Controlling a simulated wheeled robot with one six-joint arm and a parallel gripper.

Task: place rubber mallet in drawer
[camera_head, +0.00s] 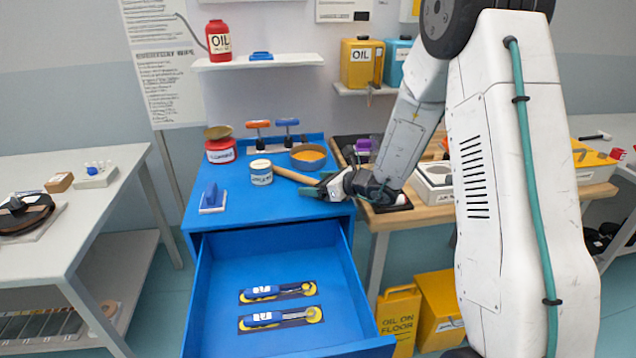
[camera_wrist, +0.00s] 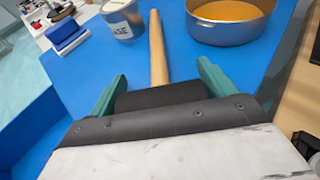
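The rubber mallet has a wooden handle (camera_head: 294,175) lying on the blue cabinet top (camera_head: 200,222). Its handle shows in the wrist view (camera_wrist: 158,48), with the black head (camera_wrist: 160,95) nearest my gripper. My gripper (camera_head: 322,187) is low at the cabinet's right front edge and covers the head in the head view. In the wrist view its green fingers (camera_wrist: 162,75) are wide apart, one on either side of the head; whether they touch it is unclear. The blue drawer (camera_head: 215,300) is pulled out below, with two blue-handled tools (camera_head: 262,292) in yellow-marked recesses.
A blue-handled block (camera_head: 212,198), a white tin (camera_head: 261,172) and an orange-filled bowl (camera_head: 308,158) stand near the mallet. A wooden bench (camera_head: 440,215) adjoins on the right. The drawer's back part is clear.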

